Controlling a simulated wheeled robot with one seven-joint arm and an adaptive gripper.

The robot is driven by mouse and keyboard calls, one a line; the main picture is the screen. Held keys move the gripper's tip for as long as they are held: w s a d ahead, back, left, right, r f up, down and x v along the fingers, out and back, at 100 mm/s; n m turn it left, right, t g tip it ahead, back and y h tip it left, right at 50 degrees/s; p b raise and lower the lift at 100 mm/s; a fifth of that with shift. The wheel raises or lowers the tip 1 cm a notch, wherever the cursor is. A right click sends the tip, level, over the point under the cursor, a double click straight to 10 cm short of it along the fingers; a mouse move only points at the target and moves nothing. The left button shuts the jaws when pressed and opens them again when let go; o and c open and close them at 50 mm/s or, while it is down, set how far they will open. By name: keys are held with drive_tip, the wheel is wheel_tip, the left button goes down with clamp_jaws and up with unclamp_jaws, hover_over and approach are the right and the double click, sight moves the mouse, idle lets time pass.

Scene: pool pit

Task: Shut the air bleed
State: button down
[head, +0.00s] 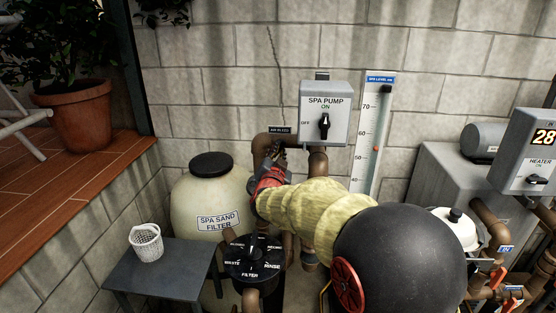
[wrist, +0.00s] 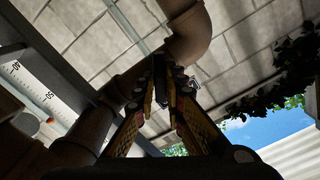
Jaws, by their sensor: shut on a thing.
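The "AIR BLEED" label (head: 280,129) is on the wall left of the spa pump box, above a brown pipe bend (head: 262,141). My gripper (head: 275,152) is raised to the pipework just under this label. In the wrist view my gripper's two fingers (wrist: 170,75) come together on a small dark part, the air bleed (wrist: 163,97), beside the brown pipe. The fingers hide most of the air bleed, and I cannot tell how far it is turned. In the head view the air bleed is hidden behind my gripper.
The spa pump box (head: 325,112) has its switch at ON. The sand filter (head: 209,200) and multiport valve (head: 254,258) stand below left. A level gauge (head: 372,130) and the heater (head: 532,150) are right.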

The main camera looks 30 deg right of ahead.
drive_tip(key=m+b, duration=0.9)
drive_tip(key=m, duration=0.3)
drive_tip(key=shift+f, duration=0.1)
drive_tip(key=c, duration=1.8)
unclamp_jaws()
drive_tip(key=shift+o, duration=0.2)
drive_tip(key=v, duration=0.7)
